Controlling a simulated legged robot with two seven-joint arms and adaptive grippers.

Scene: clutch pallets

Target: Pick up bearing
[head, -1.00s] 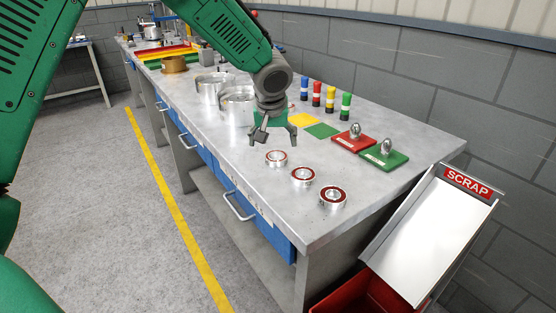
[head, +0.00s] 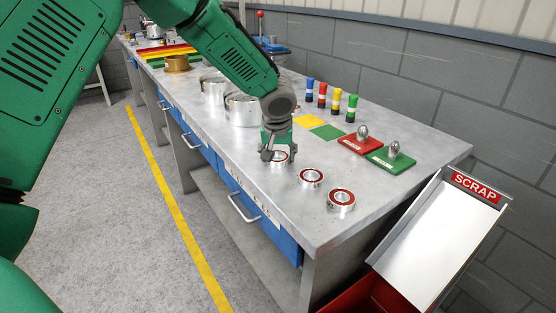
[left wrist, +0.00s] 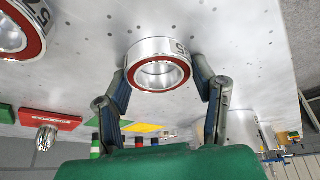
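Three silver bearings with dark red ring faces are near the front end of the grey bench. The farthest bearing (head: 279,159) is between the fingers of my left gripper (head: 279,154). In the left wrist view, both fingertips of the gripper (left wrist: 160,75) touch opposite sides of this bearing (left wrist: 160,47), which looks level and at or very near the bench top. The middle bearing (head: 311,178) and the nearest bearing (head: 341,200) lie apart, to the right. Another bearing (left wrist: 22,30) shows at the wrist view's upper left corner. My right gripper is not in view.
Red (head: 360,144) and green (head: 391,161) plates with metal knobs stand behind the bearings. Several coloured cylinders stand at the back edge. Large metal cylinders (head: 242,108) are to the left. A scrap chute (head: 430,240) adjoins the bench's right end.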

